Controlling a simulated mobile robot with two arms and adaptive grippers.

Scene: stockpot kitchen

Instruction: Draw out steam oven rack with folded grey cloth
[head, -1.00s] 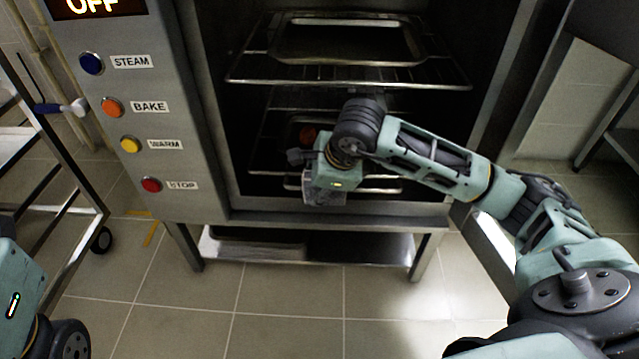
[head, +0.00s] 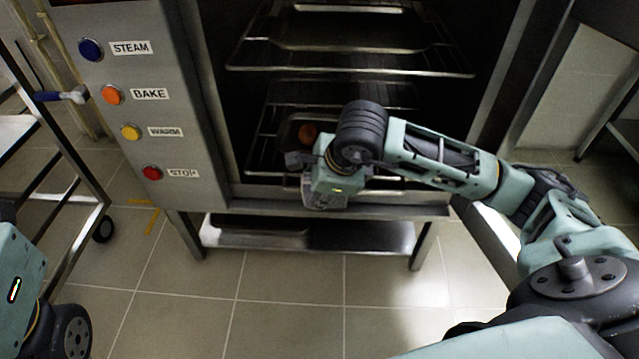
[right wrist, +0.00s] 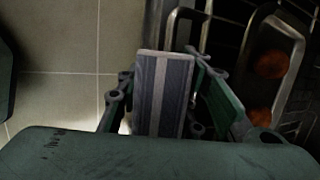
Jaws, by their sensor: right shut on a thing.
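The steam oven (head: 215,160) stands open in front of me. Its lower rack (head: 262,140) carries a dark pan (head: 290,128) with an orange-red round item in it. My right gripper (head: 326,198) is low at the oven mouth, at the front of the lower rack. In the right wrist view, the folded grey cloth (right wrist: 162,95), with a pale stripe, is held between the fingers. Whether the rack's front bar lies inside the cloth is hidden. My left gripper is out of view; only part of that arm shows at lower left.
An upper rack (head: 350,70) with a tray (head: 350,30) sits above. The button panel (head: 130,110) is at the oven's left. A wheeled metal trolley (head: 85,235) stands at far left. The tiled floor (head: 290,310) before the oven is clear.

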